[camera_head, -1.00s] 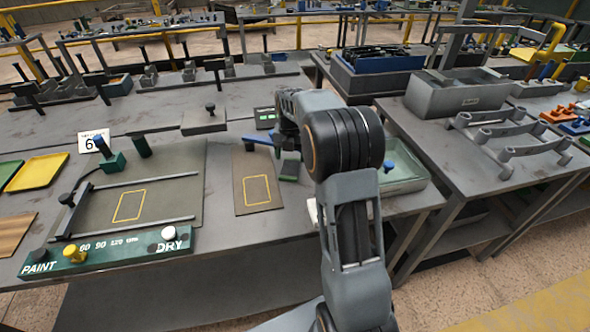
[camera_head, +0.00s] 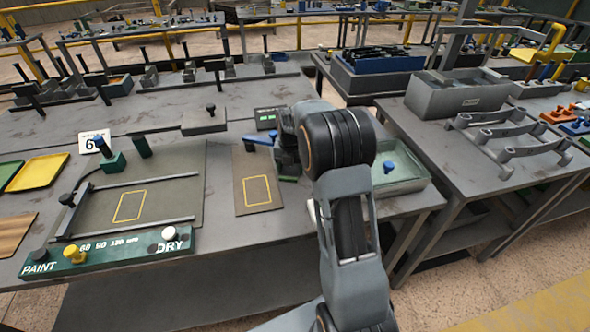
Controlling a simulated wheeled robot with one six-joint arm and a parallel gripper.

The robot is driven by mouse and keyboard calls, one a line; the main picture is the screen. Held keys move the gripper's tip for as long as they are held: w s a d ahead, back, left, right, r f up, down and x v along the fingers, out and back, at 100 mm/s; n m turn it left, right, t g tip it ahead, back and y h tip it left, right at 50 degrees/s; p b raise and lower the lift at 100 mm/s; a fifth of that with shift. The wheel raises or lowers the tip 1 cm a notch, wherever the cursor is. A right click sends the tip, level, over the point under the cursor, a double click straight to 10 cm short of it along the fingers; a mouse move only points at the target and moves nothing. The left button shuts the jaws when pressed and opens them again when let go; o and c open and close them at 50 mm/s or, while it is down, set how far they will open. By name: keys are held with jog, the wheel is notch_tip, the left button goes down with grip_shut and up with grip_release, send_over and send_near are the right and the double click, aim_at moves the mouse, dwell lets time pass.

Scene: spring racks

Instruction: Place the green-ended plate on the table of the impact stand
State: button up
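My gripper (camera_head: 286,160) is over the middle table, at the right of a brown board with a yellow outline (camera_head: 257,191). My own arm hides much of it, so its fingers cannot be made out. A small dark green patch (camera_head: 289,178) shows just below it; I cannot tell whether this is the green-ended plate or whether it is held. A blue bar (camera_head: 257,140) sticks out to the left of the gripper. I cannot pick out the impact stand or its table with certainty.
A green-fronted panel marked PAINT and DRY (camera_head: 120,253) lies front left, by a framed board (camera_head: 170,190). A display box (camera_head: 267,118) stands behind the gripper. A glassy tray (camera_head: 403,184) is right of my arm. A grey bin (camera_head: 458,96) stands on the right table.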

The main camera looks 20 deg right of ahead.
jog(key=c, duration=0.8)
jog(key=shift+r, duration=0.15)
